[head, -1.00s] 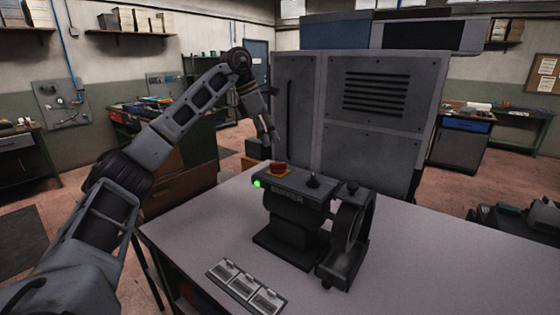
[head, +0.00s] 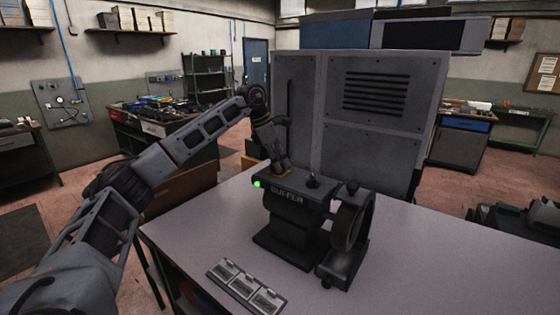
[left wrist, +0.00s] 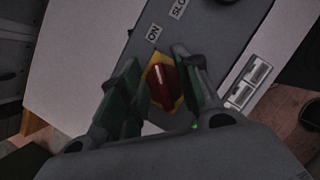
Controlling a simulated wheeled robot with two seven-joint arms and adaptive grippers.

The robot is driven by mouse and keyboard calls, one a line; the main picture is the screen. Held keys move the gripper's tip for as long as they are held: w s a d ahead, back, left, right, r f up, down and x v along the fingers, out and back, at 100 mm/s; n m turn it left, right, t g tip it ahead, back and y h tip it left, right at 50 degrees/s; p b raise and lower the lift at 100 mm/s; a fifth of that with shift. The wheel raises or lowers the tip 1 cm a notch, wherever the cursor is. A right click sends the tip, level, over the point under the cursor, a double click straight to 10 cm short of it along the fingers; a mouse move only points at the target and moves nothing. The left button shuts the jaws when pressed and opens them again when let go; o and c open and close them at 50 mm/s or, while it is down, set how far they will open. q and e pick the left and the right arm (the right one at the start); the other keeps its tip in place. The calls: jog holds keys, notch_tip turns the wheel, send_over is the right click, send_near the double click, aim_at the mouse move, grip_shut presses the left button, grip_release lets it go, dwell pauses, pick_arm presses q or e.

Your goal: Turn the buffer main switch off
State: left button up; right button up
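The buffer (head: 294,212) is a dark machine on the table, with a wheel at its right end. Its green lamp (head: 257,184) is lit; it also glows in the left wrist view (left wrist: 195,126). The main switch is a red knob (left wrist: 162,85) on a yellow plate (left wrist: 176,78), near an "ON" label (left wrist: 154,33). My left gripper (head: 276,162) is down over the switch and mostly hides it in the head view. In the left wrist view its fingers (left wrist: 156,62) are open, one on each side of the knob. Contact cannot be told. My right gripper is not in view.
A panel of grey plates (head: 246,286) lies at the table's front. A big grey cabinet (head: 380,140) stands behind. The table's right side (head: 450,255) is clear.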

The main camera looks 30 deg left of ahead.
pick_arm(q)
grip_shut()
jog(key=shift+n+t, duration=0.3)
jog(key=shift+n, duration=0.2)
jog(key=n+y, duration=0.1)
jog(key=n, duration=0.2)
jog(key=shift+w+a+n+t, duration=0.1)
jog(key=shift+n+t, duration=0.2)
jog(key=shift+t, duration=0.1)
jog(key=shift+a+r+n+y, duration=0.1)
jog(key=shift+n+y, duration=0.8)
jog(key=shift+n, duration=1.3)
grip_release()
